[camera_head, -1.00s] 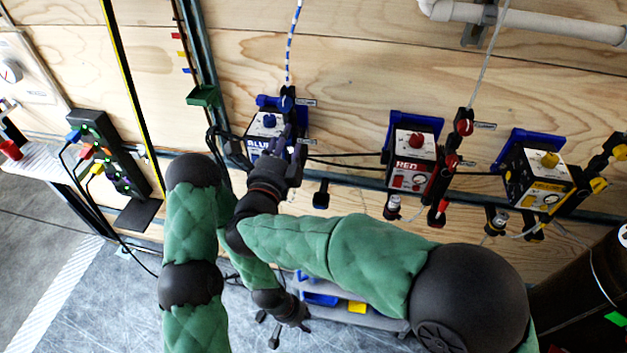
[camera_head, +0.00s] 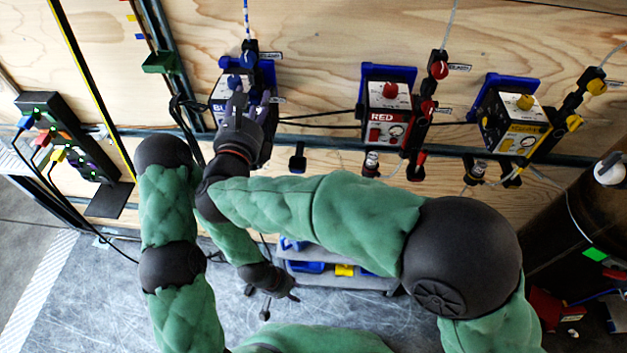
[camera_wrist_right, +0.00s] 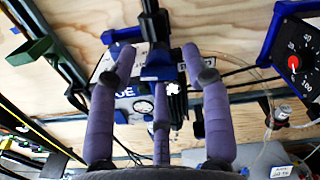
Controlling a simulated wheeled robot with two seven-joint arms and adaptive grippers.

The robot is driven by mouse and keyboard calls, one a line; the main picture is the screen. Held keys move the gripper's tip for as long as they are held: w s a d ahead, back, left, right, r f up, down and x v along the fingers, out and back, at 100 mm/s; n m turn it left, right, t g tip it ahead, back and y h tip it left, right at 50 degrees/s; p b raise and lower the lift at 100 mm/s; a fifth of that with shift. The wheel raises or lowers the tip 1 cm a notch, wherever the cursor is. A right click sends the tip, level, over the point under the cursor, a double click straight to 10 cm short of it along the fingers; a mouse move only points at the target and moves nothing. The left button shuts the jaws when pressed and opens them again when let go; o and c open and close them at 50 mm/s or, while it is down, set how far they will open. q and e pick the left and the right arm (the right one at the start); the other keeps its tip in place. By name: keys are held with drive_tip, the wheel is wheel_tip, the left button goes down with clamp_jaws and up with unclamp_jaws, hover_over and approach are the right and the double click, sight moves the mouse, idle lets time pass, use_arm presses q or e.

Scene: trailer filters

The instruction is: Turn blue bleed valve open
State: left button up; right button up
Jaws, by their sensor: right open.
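The blue filter unit (camera_head: 226,88) is fixed to the wooden wall, a white-and-blue box with a blue knob on top. A blue valve (camera_head: 249,53) beside a small label sits at its upper end, under a blue-striped hose. My right gripper (camera_head: 240,104) is open in front of the unit and covers its lower right part. In the right wrist view its spread fingers (camera_wrist_right: 158,58) lie around the black valve column (camera_wrist_right: 158,32) with a blue part; contact cannot be told. My left gripper (camera_head: 279,300) hangs low over the floor, apparently open and empty, away from the unit.
The red unit (camera_head: 388,120) and yellow unit (camera_head: 514,122) stand to the right with their own valves. A black power strip (camera_head: 68,140) with plugs is at the left. A dark cylinder (camera_head: 570,235) stands at the right.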

drive_tip(key=m+p, duration=0.1)
drive_tip(key=m, duration=0.3)
drive_tip(key=shift+r, duration=0.1)
drive_tip(key=s+b, duration=0.5)
drive_tip(key=s, duration=0.6)
drive_tip(key=w+d+f+n+g+y+p, duration=0.15)
drive_tip(key=w+d+f+n, duration=0.25)
drive_tip(key=w+f+n, duration=0.8)
drive_tip(key=w+d+f+n+g, duration=0.1)
drive_tip(key=d+f+n+g, duration=0.1)
drive_tip(key=f, duration=0.6)
drive_tip(key=w+d+f+n+g, duration=0.1)
drive_tip(key=d+f+n, duration=0.3)
drive_tip(key=f, duration=0.5)
drive_tip(key=shift+d+f+n+g+p, duration=0.15)
drive_tip(key=shift+d+n+g+p, duration=0.25)
drive_tip(key=shift+d+g, duration=0.65)
drive_tip(key=shift+d+t+y, duration=0.15)
drive_tip(key=shift+t+y, duration=0.1)
drive_tip(key=shift+t, duration=0.05)
